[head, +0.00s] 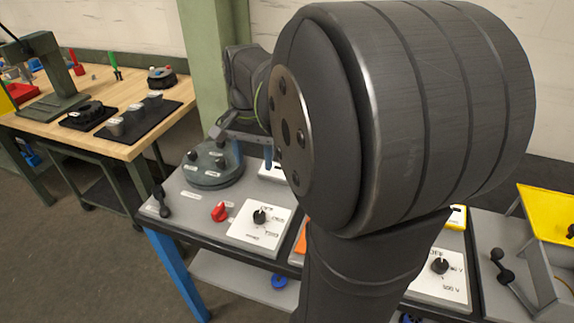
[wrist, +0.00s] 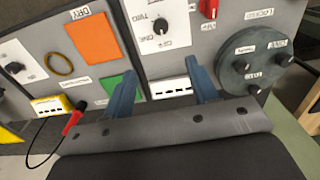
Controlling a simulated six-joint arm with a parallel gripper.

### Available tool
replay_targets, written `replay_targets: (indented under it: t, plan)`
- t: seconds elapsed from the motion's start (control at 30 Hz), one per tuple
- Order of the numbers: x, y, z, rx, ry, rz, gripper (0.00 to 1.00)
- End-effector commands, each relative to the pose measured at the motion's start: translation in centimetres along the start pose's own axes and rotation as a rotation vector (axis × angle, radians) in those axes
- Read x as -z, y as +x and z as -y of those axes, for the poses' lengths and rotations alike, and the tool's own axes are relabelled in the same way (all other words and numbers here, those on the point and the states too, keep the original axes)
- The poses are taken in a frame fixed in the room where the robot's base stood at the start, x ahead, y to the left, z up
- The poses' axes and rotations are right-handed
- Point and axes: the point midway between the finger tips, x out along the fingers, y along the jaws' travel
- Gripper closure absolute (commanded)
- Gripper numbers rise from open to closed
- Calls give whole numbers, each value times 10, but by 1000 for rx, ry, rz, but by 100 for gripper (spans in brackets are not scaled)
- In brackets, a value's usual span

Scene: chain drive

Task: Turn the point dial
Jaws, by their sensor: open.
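A black dial (head: 260,216) sits on a white plate with printed labels on the grey bench panel in the head view. In the wrist view this dial (wrist: 161,25) is at the top centre, beyond the fingertips. A second black dial (head: 439,265) on a white plate stands at the right in the head view. The labels are too small to tell which is the point dial. My gripper (wrist: 162,82) is open and empty, its two blue fingers spread apart. In the head view my gripper (head: 253,152) is behind the first dial, beside a round grey-green disc, partly hidden by my arm.
The grey-green disc (wrist: 255,64) carries several short dark knobs. A red knob (head: 220,211) and a black lever (head: 161,201) are left of the first dial. An orange square (wrist: 85,33), a green square (wrist: 91,90) and a white socket strip (wrist: 170,87) lie near the fingers.

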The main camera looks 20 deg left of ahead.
Motion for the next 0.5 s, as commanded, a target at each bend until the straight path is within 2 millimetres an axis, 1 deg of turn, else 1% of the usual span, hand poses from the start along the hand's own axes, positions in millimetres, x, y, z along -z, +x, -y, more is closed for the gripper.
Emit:
replay_targets:
  t: [0.07, 0.17, 0.5]
  plan:
    - [0, 1, 0, 0, -74, 0, 47]
    - [0, 3, 0, 0, -236, 0, 47]
    - [1, 9, 1, 0, -914, 1, 47]
